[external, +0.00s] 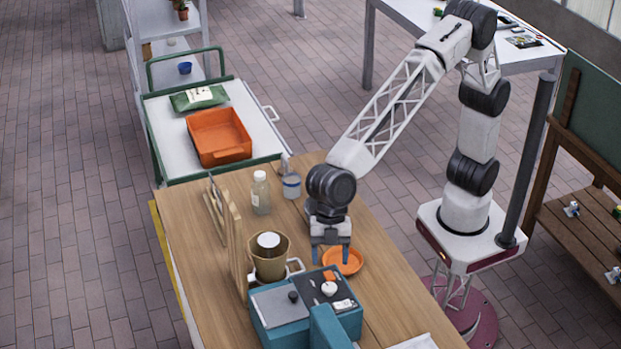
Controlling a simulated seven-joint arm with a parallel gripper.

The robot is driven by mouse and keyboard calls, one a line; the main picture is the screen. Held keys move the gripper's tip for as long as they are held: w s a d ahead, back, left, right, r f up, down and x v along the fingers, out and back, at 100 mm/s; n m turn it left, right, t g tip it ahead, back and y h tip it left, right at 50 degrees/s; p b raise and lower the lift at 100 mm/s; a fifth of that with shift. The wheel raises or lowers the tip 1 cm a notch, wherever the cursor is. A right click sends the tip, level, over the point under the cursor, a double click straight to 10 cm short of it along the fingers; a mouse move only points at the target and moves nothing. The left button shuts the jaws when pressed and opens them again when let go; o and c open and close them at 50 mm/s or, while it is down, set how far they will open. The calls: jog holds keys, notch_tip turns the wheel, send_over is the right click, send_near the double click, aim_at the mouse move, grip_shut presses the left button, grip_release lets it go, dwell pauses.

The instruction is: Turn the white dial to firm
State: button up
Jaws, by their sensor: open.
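A teal box-shaped appliance (285,336) stands at the near end of the wooden table. On its dark top panel (312,285) is a small round white dial (329,289). An orange part sits just behind the dial, and a small white label (344,304) lies in front of it. The dial's pointer and any word such as "firm" are too small to read. My gripper (331,254) points down with its blue fingers apart and nothing visible between them. It is behind the appliance in the picture, apart from the dial, beside an orange plate.
The orange plate (343,261) lies right of my gripper. A brown pot (268,263) with a white top stands left. Wooden boards (236,245) rise along the left edge. The table's right side is mostly clear.

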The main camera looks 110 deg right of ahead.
jog(key=s+d+r+m, duration=0.2)
jog(key=s+d+m, duration=0.1)
jog(key=s+d, duration=0.5)
jog(key=s+d+r+m+h, duration=0.1)
jog(key=s+d+r+m, duration=0.1)
jog(key=s+d, duration=0.6)
jog(key=shift+d+r+m+t+h, duration=0.35)
jog(key=shift+d+r, duration=0.35)
jog(key=shift+d, duration=1.7)
jog(key=s+d+f+m, duration=0.2)
jog(key=s+d, duration=0.3)
jog(key=s, duration=0.4)
jog(key=s+d+f+m+h, duration=0.1)
jog(key=s+d+f+m, duration=0.1)
jog(key=s+d, duration=0.4)
jog(key=s+d+f+m+h, duration=0.1)
jog(key=s+d+m, duration=0.3)
jog(key=s, duration=0.9)
jog(key=shift+d+f, duration=0.5)
jog(key=shift+d, duration=0.6)
jog(key=shift+w+h, duration=0.1)
jog(key=shift+h, duration=0.15)
jog(key=shift+c, duration=0.2)
